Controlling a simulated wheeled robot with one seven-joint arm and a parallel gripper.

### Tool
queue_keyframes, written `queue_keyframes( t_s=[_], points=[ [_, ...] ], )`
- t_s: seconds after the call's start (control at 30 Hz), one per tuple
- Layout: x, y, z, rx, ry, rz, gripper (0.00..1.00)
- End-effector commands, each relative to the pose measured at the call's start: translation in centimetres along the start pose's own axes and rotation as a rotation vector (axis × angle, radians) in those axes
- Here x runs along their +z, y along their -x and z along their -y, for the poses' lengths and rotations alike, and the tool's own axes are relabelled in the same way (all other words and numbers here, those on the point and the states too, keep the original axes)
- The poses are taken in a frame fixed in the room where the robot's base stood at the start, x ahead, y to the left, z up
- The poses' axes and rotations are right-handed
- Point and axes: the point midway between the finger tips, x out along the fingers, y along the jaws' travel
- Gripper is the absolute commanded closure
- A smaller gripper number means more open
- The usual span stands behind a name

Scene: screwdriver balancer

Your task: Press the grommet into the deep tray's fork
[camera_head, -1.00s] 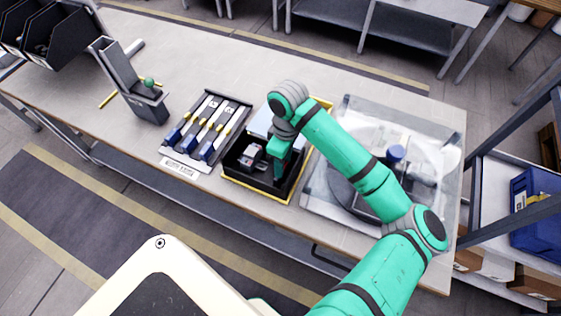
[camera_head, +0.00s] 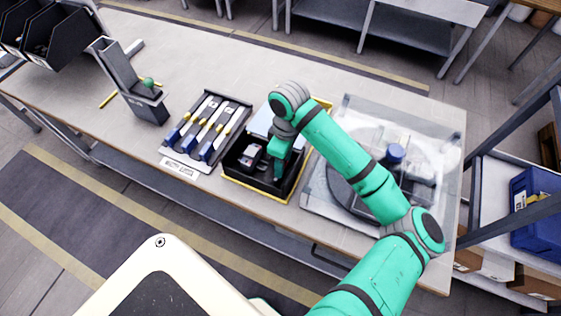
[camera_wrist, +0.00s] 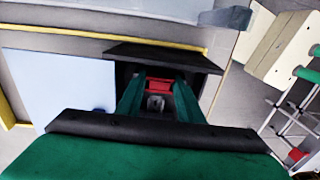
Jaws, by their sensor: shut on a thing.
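The deep tray (camera_head: 240,183) is black with a yellow rim and stands near the table's front edge. It also shows in the wrist view, with its yellow rim (camera_wrist: 120,36) along the top. My gripper (camera_head: 279,177) reaches down into the right part of the tray. In the wrist view its green fingers (camera_wrist: 158,98) are shut on a small piece, the grommet (camera_wrist: 160,85), of which a red part shows. The grommet's shape is mostly hidden by the fingers. I cannot make out the fork, nor whether the grommet touches it.
A dark device (camera_head: 249,155) sits in the tray left of my gripper, and a pale blue panel (camera_head: 261,121) lies behind. A rack of blue-and-yellow tools (camera_head: 205,130) stands left. A clear-covered machine (camera_head: 335,200) stands close on the right.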

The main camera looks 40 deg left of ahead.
Motion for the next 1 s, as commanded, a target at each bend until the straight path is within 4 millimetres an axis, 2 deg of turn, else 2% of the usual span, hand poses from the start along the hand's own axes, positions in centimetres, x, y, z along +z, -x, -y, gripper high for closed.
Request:
queue_keyframes(
  t_s=[0.03,0.33,0.37,0.4,0.43,0.57,0.77,1.0],
  points=[
    [0.9,-4.1,1.7,-0.057,0.012,0.078,0.93],
    [0.9,-4.1,1.7,-0.057,0.01,0.078,0.93],
    [0.9,-4.1,1.7,-0.057,0.01,0.078,0.64],
    [0.9,-4.1,1.7,-0.057,0.01,0.078,0.54],
    [0.9,-4.1,1.7,-0.057,0.01,0.078,0.48],
    [0.9,-4.1,1.7,-0.057,0.009,0.078,0.48],
    [1.0,-2.5,1.5,-0.05,0.004,0.069,0.48],
    [1.0,2.4,1.1,-0.032,-0.001,0.045,0.44]
  ],
)
